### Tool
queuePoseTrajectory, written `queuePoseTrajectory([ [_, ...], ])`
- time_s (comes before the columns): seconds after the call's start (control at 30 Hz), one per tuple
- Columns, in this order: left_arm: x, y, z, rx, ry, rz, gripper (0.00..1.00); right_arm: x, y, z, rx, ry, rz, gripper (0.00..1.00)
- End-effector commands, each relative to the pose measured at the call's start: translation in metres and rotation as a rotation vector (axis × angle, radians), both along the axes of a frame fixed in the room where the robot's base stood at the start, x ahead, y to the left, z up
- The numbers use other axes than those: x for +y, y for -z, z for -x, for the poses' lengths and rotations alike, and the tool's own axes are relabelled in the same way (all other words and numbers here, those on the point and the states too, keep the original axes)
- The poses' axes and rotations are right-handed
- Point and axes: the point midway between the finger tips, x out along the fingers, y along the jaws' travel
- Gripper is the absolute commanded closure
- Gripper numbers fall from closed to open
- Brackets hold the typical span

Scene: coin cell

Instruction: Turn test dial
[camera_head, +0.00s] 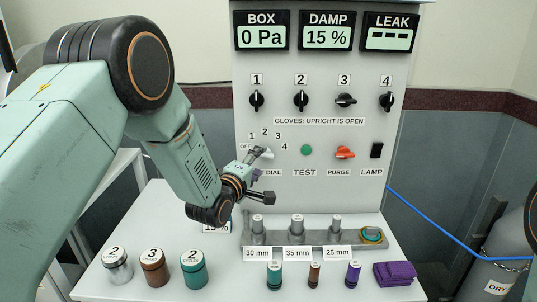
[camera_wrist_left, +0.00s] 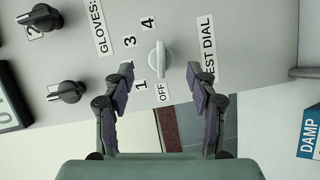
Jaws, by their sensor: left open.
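The test dial is a pale knob on the upright panel. In the left wrist view the dial (camera_wrist_left: 160,60) lies just beyond the gap between my fingertips, its long axis in line with the OFF label (camera_wrist_left: 163,92). The labels 1, 3 and 4 show beside it, and 2 is hidden there behind a finger. My left gripper (camera_wrist_left: 160,76) is open, one finger on each side of the dial; I cannot tell whether they touch it. In the head view my left gripper (camera_head: 264,176) is at the panel and partly covers the dial (camera_head: 267,153). My right gripper is not in view.
The green TEST button (camera_head: 306,150), red PURGE knob (camera_head: 345,152) and LAMP switch (camera_head: 376,150) are right of the dial. Black glove knobs (camera_head: 301,100) sit above. Below, a grey holder (camera_head: 318,237) bears several cylinders. Jars (camera_head: 194,268) and a purple cloth (camera_head: 394,274) are in front.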

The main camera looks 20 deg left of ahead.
Motion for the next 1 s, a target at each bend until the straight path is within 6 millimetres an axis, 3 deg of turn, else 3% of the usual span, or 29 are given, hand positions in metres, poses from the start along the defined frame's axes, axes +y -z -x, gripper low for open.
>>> queuePoseTrajectory([
  [0.5, -0.008, 0.005, -0.059, 0.000, 0.000, 0.001, 0.43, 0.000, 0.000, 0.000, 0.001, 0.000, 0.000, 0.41],
  [0.93, -0.009, 0.005, -0.067, 0.001, 0.000, 0.001, 0.43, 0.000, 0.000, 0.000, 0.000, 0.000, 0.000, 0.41],
  [1.0, -0.009, 0.005, -0.067, 0.001, 0.000, 0.001, 0.48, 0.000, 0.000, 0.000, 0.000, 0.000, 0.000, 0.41],
])
